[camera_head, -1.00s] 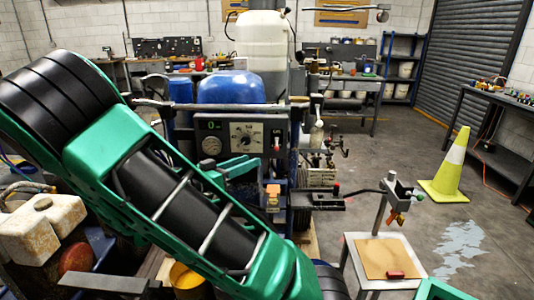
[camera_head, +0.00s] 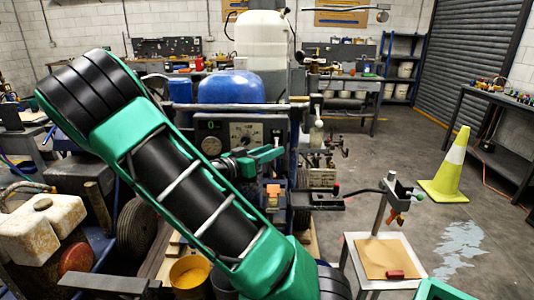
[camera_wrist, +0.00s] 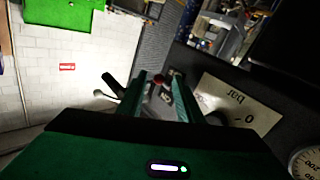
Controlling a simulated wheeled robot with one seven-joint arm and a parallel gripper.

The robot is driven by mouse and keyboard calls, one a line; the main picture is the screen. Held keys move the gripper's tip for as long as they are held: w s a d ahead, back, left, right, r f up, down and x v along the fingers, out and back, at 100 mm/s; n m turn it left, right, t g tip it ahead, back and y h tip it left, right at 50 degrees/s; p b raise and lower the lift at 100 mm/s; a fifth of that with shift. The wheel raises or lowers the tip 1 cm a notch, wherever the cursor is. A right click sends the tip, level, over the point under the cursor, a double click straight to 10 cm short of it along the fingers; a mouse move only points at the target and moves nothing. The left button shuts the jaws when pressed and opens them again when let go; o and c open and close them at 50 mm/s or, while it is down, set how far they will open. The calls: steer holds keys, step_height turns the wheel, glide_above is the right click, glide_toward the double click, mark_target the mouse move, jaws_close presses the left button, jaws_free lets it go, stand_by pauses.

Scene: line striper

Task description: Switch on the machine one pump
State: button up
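The striping machine's control panel (camera_head: 226,124) faces me in the head view, with a round gauge (camera_head: 211,146) and a dial (camera_head: 245,133). A small switch showed at the panel's right side earlier; my gripper (camera_head: 275,153) is now in front of it and hides it. In the wrist view my gripper (camera_wrist: 158,88) has its two green fingers apart. The dial's pale plate (camera_wrist: 235,104) is right of the fingers.
A blue tank (camera_head: 231,87) and a white tank (camera_head: 262,42) stand above the panel. A small stand (camera_head: 378,260) with a red object is at lower right. A yellow cone (camera_head: 447,170) stands on open floor. A yellow bucket (camera_head: 190,276) is below my arm.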

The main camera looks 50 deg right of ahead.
mark_target(270, 140)
jaws_close()
steer(key=shift+w+d+r+n+g+y, duration=0.15)
steer(key=shift+r+n+g+y, duration=0.35)
steer(key=shift+r+n+y, duration=1.05)
steer(key=shift+w+d+r+n+g+y, duration=0.15)
steer(key=shift+r+n+g+y, duration=0.35)
steer(key=shift+r+n+y, duration=1.05)
steer(key=shift+f+m+y, duration=0.3)
steer(key=shift+f+y, duration=0.1)
steer(key=shift+f, duration=0.1)
